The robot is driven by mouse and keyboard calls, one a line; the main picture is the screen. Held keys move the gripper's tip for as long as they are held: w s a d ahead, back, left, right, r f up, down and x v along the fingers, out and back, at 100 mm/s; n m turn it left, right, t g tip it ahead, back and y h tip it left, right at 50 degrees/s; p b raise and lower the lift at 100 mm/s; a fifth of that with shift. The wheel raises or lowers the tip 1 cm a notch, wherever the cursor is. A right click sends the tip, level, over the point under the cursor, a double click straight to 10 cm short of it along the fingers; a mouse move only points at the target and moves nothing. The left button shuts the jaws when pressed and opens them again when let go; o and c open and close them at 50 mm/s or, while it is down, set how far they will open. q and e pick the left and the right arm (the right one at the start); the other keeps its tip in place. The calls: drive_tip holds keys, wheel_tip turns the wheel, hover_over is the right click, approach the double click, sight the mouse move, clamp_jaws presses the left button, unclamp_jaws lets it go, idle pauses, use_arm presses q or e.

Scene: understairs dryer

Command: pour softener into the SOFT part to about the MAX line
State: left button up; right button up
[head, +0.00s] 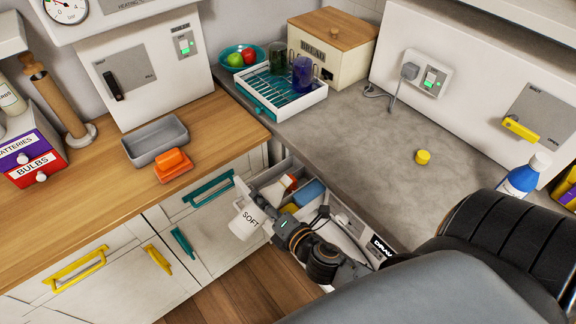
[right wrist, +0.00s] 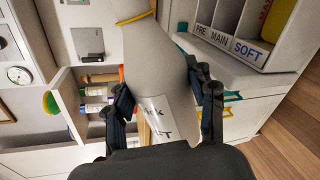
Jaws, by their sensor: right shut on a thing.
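My right gripper (head: 272,226) is shut on a white softener bottle (head: 246,221) marked SOFT. No liquid stream is visible. My left gripper is not in view.
An open compartmented drawer (head: 268,176) lies just behind my right gripper, holding red, white and blue items. A yellow cap (head: 422,157) and a blue bottle (head: 524,176) stand on the grey counter (head: 370,140). Grey and orange trays (head: 155,142) sit on the wooden worktop.

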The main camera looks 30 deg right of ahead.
drive_tip(key=shift+a+m+y+p, duration=0.3)
drive_tip(key=shift+m+y, duration=0.1)
drive_tip(key=shift+m, duration=0.5)
idle(2.4)
drive_tip(key=shift+m, duration=0.3)
idle(0.9)
